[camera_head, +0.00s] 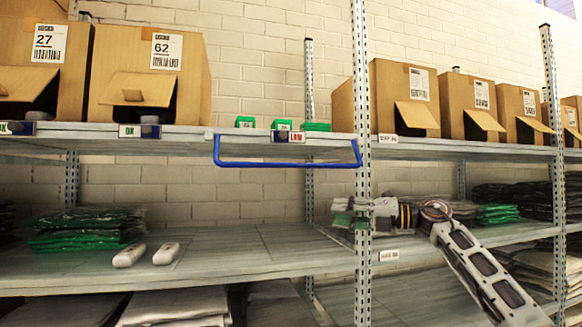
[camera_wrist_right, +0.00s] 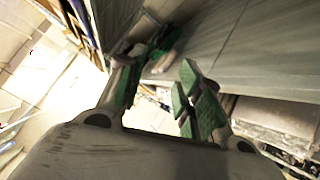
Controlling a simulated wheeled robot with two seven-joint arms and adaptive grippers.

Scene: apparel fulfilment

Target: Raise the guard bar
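The guard bar (camera_head: 287,164) is a blue bar with short upright ends. It hangs just below the front edge of the upper shelf, left of the middle post. My right gripper (camera_head: 348,214) has green finger pads and is beside the middle post, below the right end of the bar. It looks apart from the bar. In the right wrist view its green-padded fingers (camera_wrist_right: 166,64) are spread, with nothing clearly held between them. The bar cannot be made out in the right wrist view. My left gripper is not in view.
Cardboard boxes (camera_head: 150,75) stand left and right. Two white handheld devices (camera_head: 166,253) and green bagged garments (camera_head: 85,229) lie on the middle shelf. The middle post (camera_head: 362,100) is an obstacle.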

